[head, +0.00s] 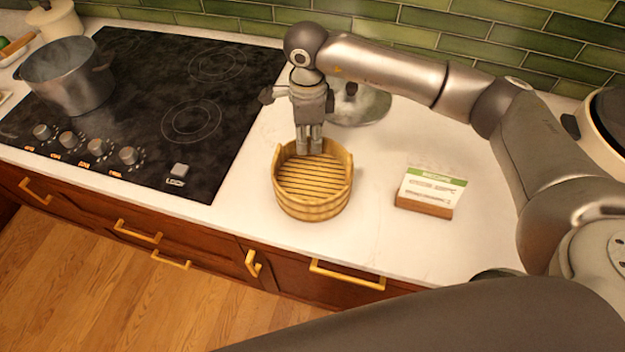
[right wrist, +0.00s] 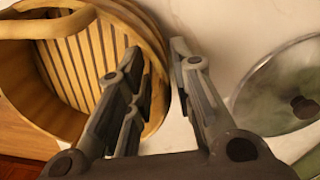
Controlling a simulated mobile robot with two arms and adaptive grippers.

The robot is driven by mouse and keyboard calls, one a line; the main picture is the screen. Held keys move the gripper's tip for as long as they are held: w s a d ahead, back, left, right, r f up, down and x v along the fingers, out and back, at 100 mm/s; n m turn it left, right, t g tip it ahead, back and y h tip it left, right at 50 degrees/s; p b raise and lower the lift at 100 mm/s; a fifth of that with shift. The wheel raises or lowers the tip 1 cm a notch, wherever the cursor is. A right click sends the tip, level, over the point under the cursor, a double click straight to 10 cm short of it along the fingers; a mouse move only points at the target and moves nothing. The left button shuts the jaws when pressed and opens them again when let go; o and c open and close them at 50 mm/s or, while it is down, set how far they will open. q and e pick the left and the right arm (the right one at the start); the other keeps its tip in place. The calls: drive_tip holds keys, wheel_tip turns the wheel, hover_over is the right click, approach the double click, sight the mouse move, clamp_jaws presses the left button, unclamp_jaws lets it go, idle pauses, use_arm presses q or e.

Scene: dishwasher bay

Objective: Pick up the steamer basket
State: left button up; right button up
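The steamer basket (head: 312,208) is a round, light wooden tub with a slatted floor. It stands upright on the white counter, right of the cooktop. My right gripper (head: 309,149) points down at its far rim. In the right wrist view the right gripper (right wrist: 157,54) is open, with a gap between its fingers. One finger shows over the inside of the steamer basket (right wrist: 75,75) and the other outside its wall, over the counter. Whether either finger touches the wall cannot be told. My left gripper is not in view.
A glass lid (head: 362,106) lies behind the basket and also shows in the right wrist view (right wrist: 290,85). A card in a wooden stand (head: 428,192) is to the right. A steel pot (head: 70,78) stands on the black cooktop (head: 205,95). Counter between basket and card is clear.

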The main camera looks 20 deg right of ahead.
clamp_jaws()
drive_tip(key=shift+r, duration=0.1)
